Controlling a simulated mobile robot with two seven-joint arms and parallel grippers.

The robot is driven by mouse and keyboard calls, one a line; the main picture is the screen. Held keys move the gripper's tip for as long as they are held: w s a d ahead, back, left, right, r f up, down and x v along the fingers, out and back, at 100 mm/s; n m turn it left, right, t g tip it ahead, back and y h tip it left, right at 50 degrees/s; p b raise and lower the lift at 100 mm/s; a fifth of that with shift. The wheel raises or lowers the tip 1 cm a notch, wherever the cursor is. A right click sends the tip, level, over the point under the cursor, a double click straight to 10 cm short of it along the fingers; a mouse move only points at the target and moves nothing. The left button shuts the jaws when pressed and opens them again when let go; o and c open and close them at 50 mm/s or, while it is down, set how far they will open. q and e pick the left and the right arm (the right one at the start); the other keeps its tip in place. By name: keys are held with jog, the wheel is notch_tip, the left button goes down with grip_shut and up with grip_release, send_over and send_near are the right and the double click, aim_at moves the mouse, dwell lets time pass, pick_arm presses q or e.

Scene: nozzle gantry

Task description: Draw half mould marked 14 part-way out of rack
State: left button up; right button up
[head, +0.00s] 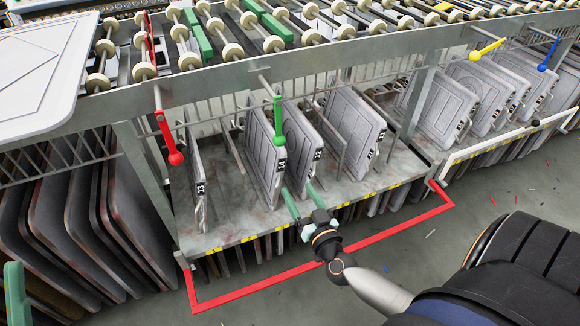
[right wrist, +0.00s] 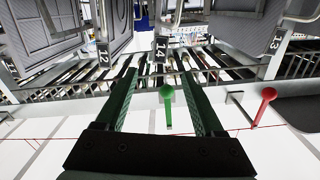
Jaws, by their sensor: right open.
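The half mould marked 14 (head: 262,150) is a grey panel standing on edge in the rack bay (head: 236,205), its label at the front edge. In the right wrist view its labelled front edge (right wrist: 161,48) lies beyond and between my fingertips. My right gripper (head: 298,189) is open, its two green fingers pointing into the bay just in front of moulds 14 and 12; it also shows in the right wrist view (right wrist: 160,74). Nothing is visible between the fingers, and they look apart from the mould.
Mould 13 (head: 199,185) stands to the left; moulds 12 (head: 303,140) and 11 (head: 352,122) to the right. A green ball-ended lever (head: 278,118) hangs before mould 14, a red one (head: 167,135) further left. A red rail (head: 262,290) surrounds the bay front. Rollers run overhead.

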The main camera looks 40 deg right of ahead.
aim_at(282, 164)
jog(key=b+x, duration=0.2)
jog(key=x, duration=0.7)
jog(key=shift+w, duration=0.35)
jog(key=shift+c, duration=0.3)
grip_shut()
dwell(0.6)
